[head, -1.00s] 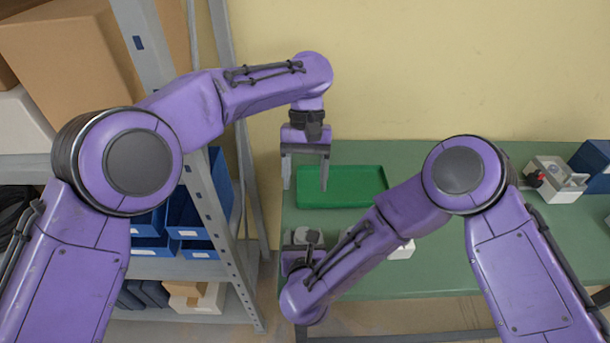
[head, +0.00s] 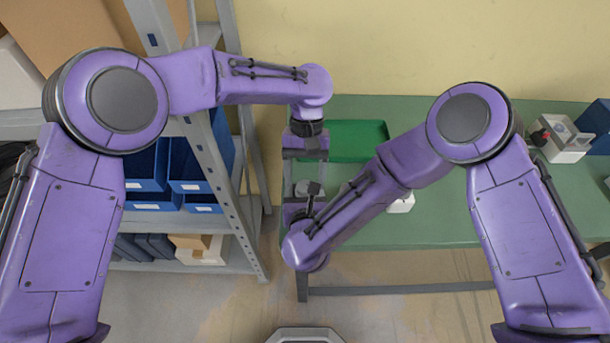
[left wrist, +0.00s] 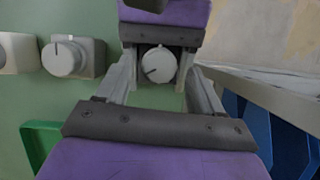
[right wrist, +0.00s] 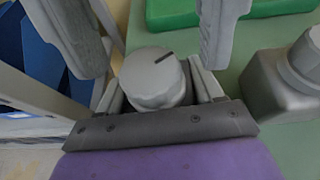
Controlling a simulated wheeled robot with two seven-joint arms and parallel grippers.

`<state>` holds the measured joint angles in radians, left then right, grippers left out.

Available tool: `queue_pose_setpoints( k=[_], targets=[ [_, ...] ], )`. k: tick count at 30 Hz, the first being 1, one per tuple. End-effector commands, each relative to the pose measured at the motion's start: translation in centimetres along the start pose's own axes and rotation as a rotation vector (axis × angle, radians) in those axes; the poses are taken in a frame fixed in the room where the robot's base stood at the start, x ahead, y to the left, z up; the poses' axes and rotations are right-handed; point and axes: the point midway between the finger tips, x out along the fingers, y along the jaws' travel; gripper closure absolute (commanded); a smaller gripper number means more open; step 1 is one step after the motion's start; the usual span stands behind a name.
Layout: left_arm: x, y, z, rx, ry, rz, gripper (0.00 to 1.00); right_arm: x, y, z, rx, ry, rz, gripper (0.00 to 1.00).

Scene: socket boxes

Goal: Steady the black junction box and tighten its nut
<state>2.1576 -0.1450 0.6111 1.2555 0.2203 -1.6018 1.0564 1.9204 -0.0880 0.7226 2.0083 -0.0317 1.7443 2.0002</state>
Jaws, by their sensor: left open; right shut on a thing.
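The nut (right wrist: 152,78) is a round light-grey knob with a dark mark on its top. It also shows in the left wrist view (left wrist: 158,65). My right gripper (head: 303,205) is shut on the junction box beneath the nut, one finger on each side. The box body is mostly hidden by the fingers and palm, so its colour cannot be made out. In the right wrist view the left fingertips look apart from the nut.
A green tray (head: 358,128) lies behind the grippers on the green table (head: 450,225). Grey boxes with pale knobs (left wrist: 72,57) stand beside the held box. A box with a red-and-black part (head: 560,145) is at the right. A shelf with blue bins (head: 146,170) stands left.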

Motion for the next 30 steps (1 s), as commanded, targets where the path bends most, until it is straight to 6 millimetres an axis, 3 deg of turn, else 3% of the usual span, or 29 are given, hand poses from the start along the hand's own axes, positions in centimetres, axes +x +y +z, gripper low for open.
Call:
queue_pose_setpoints(
  k=[10, 11, 15, 16, 30],
  targets=[
    [0.82, 0.02, 0.01, 0.000, 0.001, 0.001, 0.33, 0.01, 0.00, 0.03, 0.000, -0.001, 0.000, 0.71],
    [0.81, 0.01, 0.01, 0.000, 0.001, 0.001, 0.39, 0.01, 0.00, 0.04, 0.000, -0.001, 0.000, 0.71],
    [0.80, 0.01, 0.00, 0.000, 0.001, 0.001, 0.85, 0.01, 0.00, 0.03, 0.001, -0.001, 0.000, 0.71],
    [0.80, 0.02, 0.00, 0.000, 0.001, 0.001, 0.89, 0.01, 0.00, 0.03, 0.001, -0.001, 0.000, 0.71],
    [0.77, 0.14, 0.01, 0.125, 0.001, -0.050, 0.90, 0.00, 0.00, 0.02, 0.000, 0.000, 0.000, 0.71]
  ],
)
